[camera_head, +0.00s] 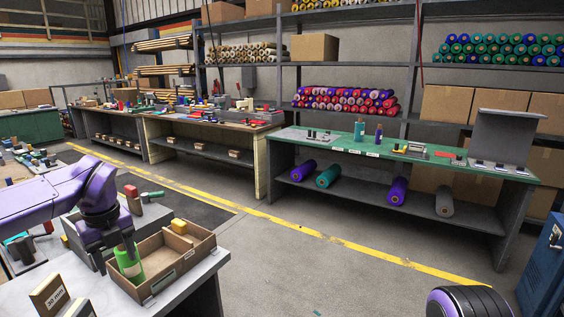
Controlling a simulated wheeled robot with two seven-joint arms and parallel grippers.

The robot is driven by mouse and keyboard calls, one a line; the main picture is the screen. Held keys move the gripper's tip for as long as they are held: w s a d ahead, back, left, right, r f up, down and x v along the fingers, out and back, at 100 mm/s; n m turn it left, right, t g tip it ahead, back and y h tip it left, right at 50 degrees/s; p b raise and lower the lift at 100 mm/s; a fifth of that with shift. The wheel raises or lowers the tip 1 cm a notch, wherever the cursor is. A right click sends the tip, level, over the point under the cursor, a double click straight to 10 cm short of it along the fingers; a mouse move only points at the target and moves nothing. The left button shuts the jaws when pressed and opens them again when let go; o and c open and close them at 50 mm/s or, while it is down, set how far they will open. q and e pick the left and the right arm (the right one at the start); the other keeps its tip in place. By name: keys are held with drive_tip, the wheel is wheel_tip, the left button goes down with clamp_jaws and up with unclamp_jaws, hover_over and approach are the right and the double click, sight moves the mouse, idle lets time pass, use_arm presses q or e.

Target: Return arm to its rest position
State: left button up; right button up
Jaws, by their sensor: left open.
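My left arm reaches in from the left, purple with dark joints. My left gripper (127,247) points down at the left part of a brown open box (187,266) on the near grey table. The gripper is open. A bright green roll (130,268) stands at the box's left side, right below the fingers; I cannot tell whether they touch it. My right gripper is out of view; a purple and black part at the lower right edge looks like my right arm.
A yellow block (179,226) sits at the box's back edge. A grey bin (88,232) stands behind the gripper. A block labelled "30 mm" (50,296) is at the table's front left. Across open floor stands a green-topped bench (400,152) with rolls on its lower shelf.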

use_arm(q)
wheel_tip(320, 180, down, 11)
drive_tip(key=w+m+t+y, duration=0.35)
drive_tip(key=m+y, duration=0.35)
drive_tip(key=m, duration=0.6)
drive_tip(key=s+d+f+m+t+h, duration=0.1)
drive_tip(key=s+d+f+m+t, duration=0.2)
drive_tip(key=f+m, duration=0.45)
drive_tip(key=s+d+f+m+h, duration=0.1)
drive_tip(key=s+d+f+m, duration=0.2)
drive_tip(key=s+f+m, duration=0.35)
drive_tip(key=s+f+m+g, duration=0.1)
drive_tip(key=s+f+m, duration=0.3)
drive_tip(key=s, duration=0.4)
drive_tip(key=s+f+m+g+h, duration=0.1)
drive_tip(key=s+f+m, duration=0.3)
drive_tip(key=s, duration=0.5)
drive_tip(key=s+f+m+g+h, duration=0.1)
drive_tip(key=s+f+m+g, duration=0.1)
drive_tip(key=s+f+m, duration=0.2)
drive_tip(key=s+f, duration=0.3)
drive_tip(key=s, duration=0.2)
drive_tip(key=shift+s, duration=0.15)
drive_tip(key=shift+d, duration=0.1)
